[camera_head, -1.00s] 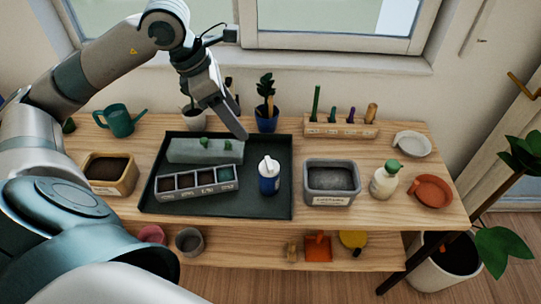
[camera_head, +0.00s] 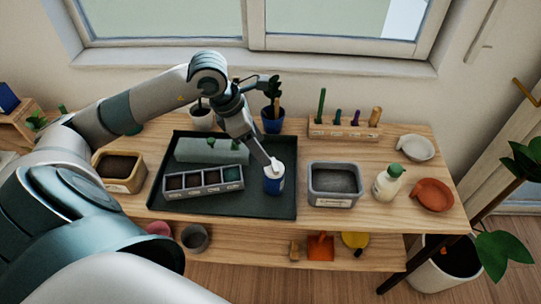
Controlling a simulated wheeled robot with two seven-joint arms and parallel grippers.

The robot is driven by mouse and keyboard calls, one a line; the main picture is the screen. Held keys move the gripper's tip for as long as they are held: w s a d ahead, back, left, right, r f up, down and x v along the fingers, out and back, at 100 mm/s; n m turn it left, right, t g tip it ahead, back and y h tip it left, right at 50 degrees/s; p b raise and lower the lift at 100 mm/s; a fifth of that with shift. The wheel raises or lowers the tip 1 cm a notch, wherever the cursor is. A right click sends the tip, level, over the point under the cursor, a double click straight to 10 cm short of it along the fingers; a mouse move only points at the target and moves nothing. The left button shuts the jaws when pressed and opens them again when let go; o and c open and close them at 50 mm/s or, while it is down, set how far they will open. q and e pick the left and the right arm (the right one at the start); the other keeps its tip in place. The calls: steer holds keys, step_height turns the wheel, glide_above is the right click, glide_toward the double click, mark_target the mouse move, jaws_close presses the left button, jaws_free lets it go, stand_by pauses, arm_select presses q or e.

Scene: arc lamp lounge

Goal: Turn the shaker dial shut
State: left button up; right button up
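The shaker (camera_head: 273,184) is a small blue and white bottle standing upright on the right part of the dark tray (camera_head: 268,208). Its white top with the dial (camera_head: 275,166) is partly covered by my gripper. My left gripper (camera_head: 270,162) comes down from the upper left, its fingertips at the shaker's top. I cannot tell whether the fingers touch the dial or how far apart they are. My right gripper is not in view.
A grey seed tray (camera_head: 203,192) and a green covered box (camera_head: 212,151) share the tray. A grey soil bin (camera_head: 335,200) stands to the right. A white bottle (camera_head: 387,184) is farther right.

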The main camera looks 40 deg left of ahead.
mark_target(270, 169)
arm_select(q)
steer(key=p+x, duration=0.1)
steer(key=x, duration=0.5)
steer(key=shift+f+p, duration=0.2)
steer(key=shift+p, duration=0.15)
steer(key=shift+w+d+f, duration=0.15)
steer(key=shift+w+f, duration=0.05)
steer(key=shift+f, duration=0.3)
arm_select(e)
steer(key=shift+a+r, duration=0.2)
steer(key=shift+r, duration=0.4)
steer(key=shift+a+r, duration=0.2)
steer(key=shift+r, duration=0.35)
arm_select(q)
steer(key=shift+c, duration=0.4)
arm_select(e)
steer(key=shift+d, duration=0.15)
arm_select(q)
steer(key=c, duration=1)
steer(key=shift+f, duration=0.1)
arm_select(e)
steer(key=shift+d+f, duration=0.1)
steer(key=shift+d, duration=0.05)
